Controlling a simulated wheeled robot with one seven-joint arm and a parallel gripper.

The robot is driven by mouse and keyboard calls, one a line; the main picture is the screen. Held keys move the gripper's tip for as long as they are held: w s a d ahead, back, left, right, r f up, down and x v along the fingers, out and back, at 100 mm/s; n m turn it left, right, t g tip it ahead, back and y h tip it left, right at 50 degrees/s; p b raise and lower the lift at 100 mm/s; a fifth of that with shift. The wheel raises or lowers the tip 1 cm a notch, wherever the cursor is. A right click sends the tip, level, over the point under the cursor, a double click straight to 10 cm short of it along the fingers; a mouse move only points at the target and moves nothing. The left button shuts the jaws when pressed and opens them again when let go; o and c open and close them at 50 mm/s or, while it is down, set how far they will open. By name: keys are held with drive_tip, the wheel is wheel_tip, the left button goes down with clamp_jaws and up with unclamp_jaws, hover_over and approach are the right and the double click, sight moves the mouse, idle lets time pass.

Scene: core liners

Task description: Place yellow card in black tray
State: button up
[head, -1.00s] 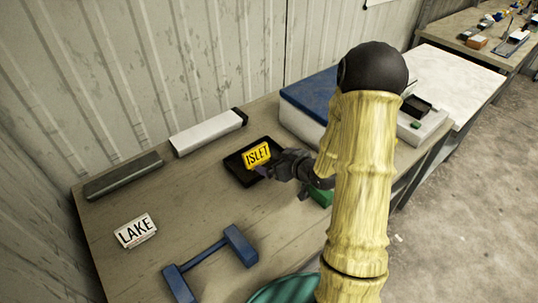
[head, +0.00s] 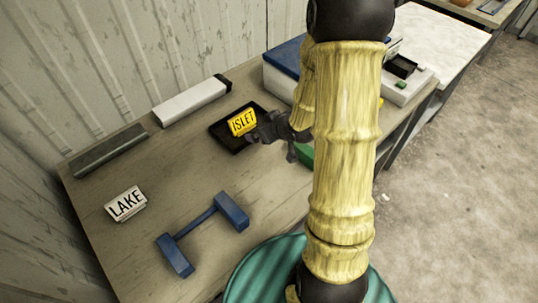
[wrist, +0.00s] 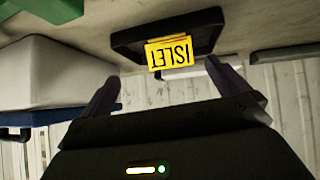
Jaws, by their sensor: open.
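The yellow card (head: 242,121) reads "ISLET" and stands tilted in the black tray (head: 222,139) on the workbench. In the wrist view the yellow card (wrist: 170,53) shows in front of the black tray (wrist: 125,40), upside down in the picture. My gripper (head: 262,130) is just to the right of the card. In the wrist view my gripper (wrist: 160,85) has its fingers spread wide with nothing between them, and the card appears beyond the fingertips, apart from them.
A white card reading "LAKE" (head: 126,204) and a blue dumbbell-shaped stand (head: 203,227) are at the front left of the bench. A white bar (head: 192,101) and a grey bar (head: 108,150) lie along the wall. A blue-topped box (head: 284,62) stands at the back right.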

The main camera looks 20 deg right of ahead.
drive_tip(key=s+a+r+m+g+h, duration=0.1)
drive_tip(key=s+a+r+m+g, duration=0.1)
drive_tip(key=s, duration=0.6)
drive_tip(key=s+a+r+m+g+h, duration=0.1)
drive_tip(key=s+a+r+g, duration=0.2)
drive_tip(key=s, duration=0.6)
drive_tip(key=shift+a+r+m+g, duration=0.15)
drive_tip(key=shift+r+m+g, duration=0.35)
drive_tip(key=shift+g, duration=0.4)
drive_tip(key=p+v, duration=0.2)
drive_tip(key=shift+w+r, duration=0.25)
drive_tip(key=shift+r, duration=0.1)
